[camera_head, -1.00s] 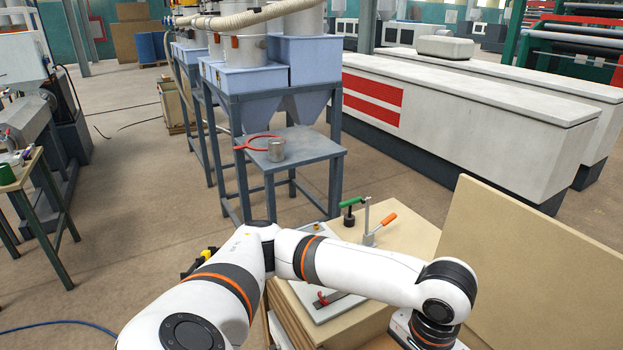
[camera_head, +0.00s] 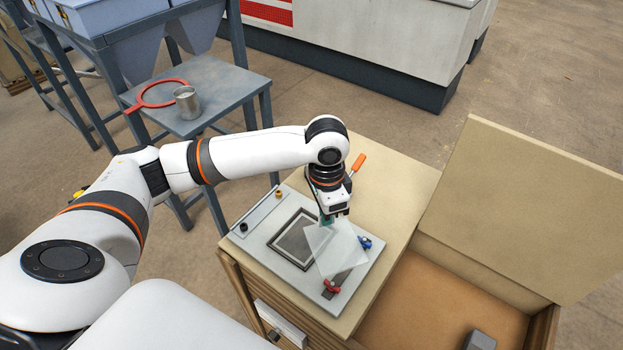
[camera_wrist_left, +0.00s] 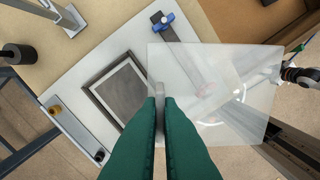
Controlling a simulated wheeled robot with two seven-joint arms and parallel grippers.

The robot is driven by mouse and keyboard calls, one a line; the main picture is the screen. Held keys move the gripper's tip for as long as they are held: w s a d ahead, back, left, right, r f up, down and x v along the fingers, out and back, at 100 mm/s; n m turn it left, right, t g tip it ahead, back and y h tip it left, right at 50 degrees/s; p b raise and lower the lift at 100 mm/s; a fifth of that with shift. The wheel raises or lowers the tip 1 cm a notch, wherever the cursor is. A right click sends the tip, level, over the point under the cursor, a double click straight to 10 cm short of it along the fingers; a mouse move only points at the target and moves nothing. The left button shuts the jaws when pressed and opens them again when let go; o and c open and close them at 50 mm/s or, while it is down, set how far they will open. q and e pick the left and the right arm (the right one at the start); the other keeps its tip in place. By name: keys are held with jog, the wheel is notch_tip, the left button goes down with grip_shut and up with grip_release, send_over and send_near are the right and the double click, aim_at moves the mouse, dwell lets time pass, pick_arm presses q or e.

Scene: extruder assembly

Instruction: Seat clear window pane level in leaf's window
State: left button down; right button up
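My left gripper (camera_head: 328,218) has green fingers shut on one edge of the clear window pane (camera_head: 338,250). In the left wrist view the fingertips (camera_wrist_left: 160,103) pinch that edge, and the pane (camera_wrist_left: 240,70) spreads out to the right of them. The pane appears above the grey plate, turned relative to the window; its exact height and tilt I cannot tell. The leaf, a dark grey rectangular frame with its window (camera_head: 297,238), lies on the plate left of the pane. It also shows left of the fingertips in the wrist view (camera_wrist_left: 125,88).
A light grey plate (camera_head: 258,255) sits on a wooden cabinet. A blue clamp (camera_head: 364,242) and a red clamp (camera_head: 331,287) stand at its right and near sides. An orange-handled toggle clamp (camera_head: 357,165) is behind. An open box (camera_head: 455,300) lies to the right.

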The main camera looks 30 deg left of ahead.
pick_arm(q)
jog(key=w+a+f+m+p, duration=0.2)
jog(key=w+a+m+p, duration=0.2)
jog(key=m, duration=0.7)
jog(key=shift+w+a+f, duration=0.4)
jog(key=shift+w+a, duration=0.7)
jog(key=shift+a, duration=0.1)
jog(key=shift+f+b, duration=0.85)
jog(key=shift+f, duration=2.65)
jog(key=shift+a, duration=0.1)
jog(key=shift+f, duration=0.1)
